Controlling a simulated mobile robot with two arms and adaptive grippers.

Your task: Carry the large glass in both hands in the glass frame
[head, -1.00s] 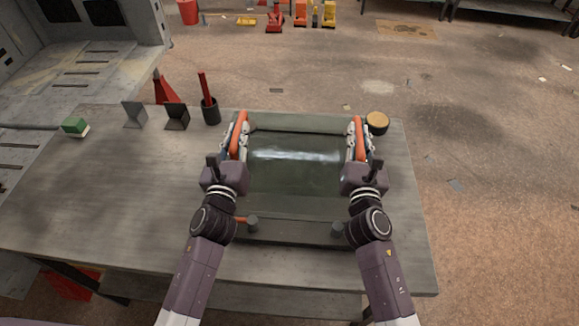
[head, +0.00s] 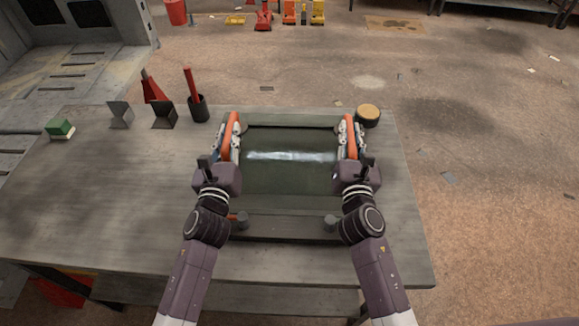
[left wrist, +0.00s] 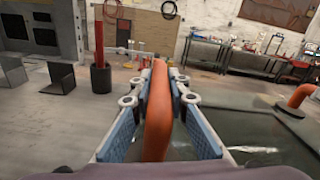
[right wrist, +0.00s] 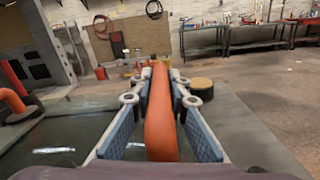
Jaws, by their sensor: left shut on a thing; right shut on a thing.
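The large glass (head: 290,175) is a dark, greenish pane with a bright reflection and an orange handle at each side. It lies flat over the grey glass frame (head: 288,227) on the bench. I cannot tell whether it touches the frame. My left gripper (head: 230,142) is shut on the left orange handle (left wrist: 157,110). My right gripper (head: 350,142) is shut on the right orange handle (right wrist: 160,115). In both wrist views the handle stands upright between the blue-lined fingers. The glass's side edges are partly hidden by my grippers.
The bench (head: 110,200) is clear at the left. A green-and-white block (head: 60,128), two dark metal brackets and a dark cup (head: 198,108) with a red stick stand along its far side. A round wooden-topped item (head: 368,114) is close beyond my right gripper.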

